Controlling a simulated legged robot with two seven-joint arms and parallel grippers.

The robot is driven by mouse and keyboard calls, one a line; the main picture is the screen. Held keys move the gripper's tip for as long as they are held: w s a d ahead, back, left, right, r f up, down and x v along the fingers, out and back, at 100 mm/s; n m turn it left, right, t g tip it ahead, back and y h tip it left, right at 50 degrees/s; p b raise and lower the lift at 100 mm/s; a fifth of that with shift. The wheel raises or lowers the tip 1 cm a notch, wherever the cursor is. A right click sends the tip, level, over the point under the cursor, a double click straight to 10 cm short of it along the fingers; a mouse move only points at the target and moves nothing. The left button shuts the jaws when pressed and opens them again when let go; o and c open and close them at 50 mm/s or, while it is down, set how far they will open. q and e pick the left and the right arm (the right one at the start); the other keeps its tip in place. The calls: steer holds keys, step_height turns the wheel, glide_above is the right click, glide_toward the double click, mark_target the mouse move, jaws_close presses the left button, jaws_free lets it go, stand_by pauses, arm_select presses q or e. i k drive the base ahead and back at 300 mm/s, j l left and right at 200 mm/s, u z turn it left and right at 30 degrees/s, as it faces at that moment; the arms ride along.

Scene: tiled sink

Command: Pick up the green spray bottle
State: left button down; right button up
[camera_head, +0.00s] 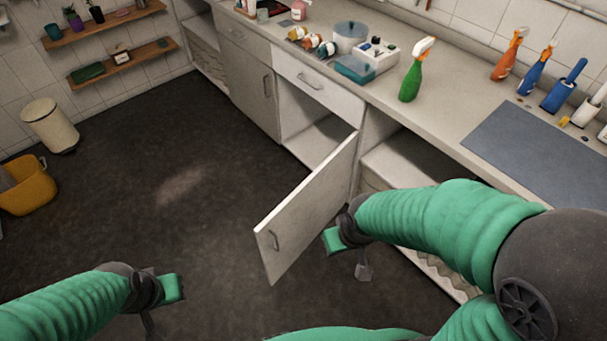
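The green spray bottle (412,80) with a white and orange nozzle stands upright on the countertop, near its front edge and right of the white box. My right gripper (349,257) is below the counter, in front of the cabinets and beside the open cabinet door. Its fingers look spread apart and empty, away from the bottle. My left gripper (162,305) is low over the dark floor at the lower left, far from the bottle. Its fingers also look apart and empty.
An open cabinet door (309,204) juts out below the counter. A white box (377,54) and a clear pot (350,36) stand left of the bottle. Orange (507,58) and blue (535,72) spray bottles stand by the wall. A grey mat (540,150) lies to the right.

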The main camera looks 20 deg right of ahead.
mark_target(411, 83)
steer(key=z, duration=1.3)
steer(key=i+l+z, duration=0.15)
steer(key=i+z, duration=0.3)
steer(key=i, duration=0.25)
